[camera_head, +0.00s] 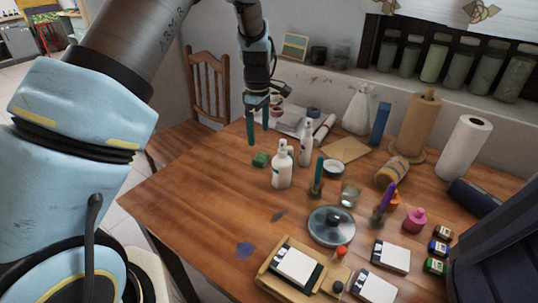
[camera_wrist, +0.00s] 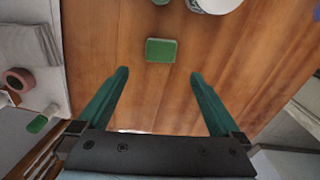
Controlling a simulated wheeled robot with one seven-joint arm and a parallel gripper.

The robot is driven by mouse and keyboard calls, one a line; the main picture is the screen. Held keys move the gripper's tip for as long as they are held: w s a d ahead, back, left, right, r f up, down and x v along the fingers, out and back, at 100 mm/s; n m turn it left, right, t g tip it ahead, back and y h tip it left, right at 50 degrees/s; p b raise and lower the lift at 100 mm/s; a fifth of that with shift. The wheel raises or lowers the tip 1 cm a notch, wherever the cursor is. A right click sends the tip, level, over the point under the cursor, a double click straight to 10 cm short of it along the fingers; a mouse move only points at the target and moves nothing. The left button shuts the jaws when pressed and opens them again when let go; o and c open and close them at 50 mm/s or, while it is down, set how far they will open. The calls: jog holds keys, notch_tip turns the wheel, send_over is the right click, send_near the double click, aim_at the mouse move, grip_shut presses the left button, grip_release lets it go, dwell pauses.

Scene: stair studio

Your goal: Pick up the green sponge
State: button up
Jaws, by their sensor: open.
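The green sponge (camera_head: 261,159) is a small block lying flat on the wooden table, just left of a white bottle in the head view. In the wrist view the sponge (camera_wrist: 161,50) lies beyond the fingertips, roughly centred between them. My gripper (camera_head: 258,137) hangs above the table near the sponge, its two teal fingers pointing down. In the wrist view my gripper (camera_wrist: 157,72) is open with nothing between its fingers. The fingers do not touch the sponge.
White bottles (camera_head: 282,166) stand close to the right of the sponge. A folded grey cloth or paper stack (camera_wrist: 28,47) and a pink tape roll (camera_wrist: 20,79) lie left in the wrist view. The table's left part (camera_head: 195,180) is clear.

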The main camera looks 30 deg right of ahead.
send_over(259, 156)
notch_tip(259, 156, down, 4)
jog(key=shift+d+f+p, duration=0.1)
jog(key=shift+p, duration=0.3)
jog(key=shift+w+f+p, duration=0.1)
jog(key=shift+f+p, duration=1.1)
jog(key=shift+f, duration=1.4)
jog(key=shift+c, duration=0.2)
jog(key=c, duration=1.3)
notch_tip(259, 156, up, 10)
jog(key=b, duration=0.3)
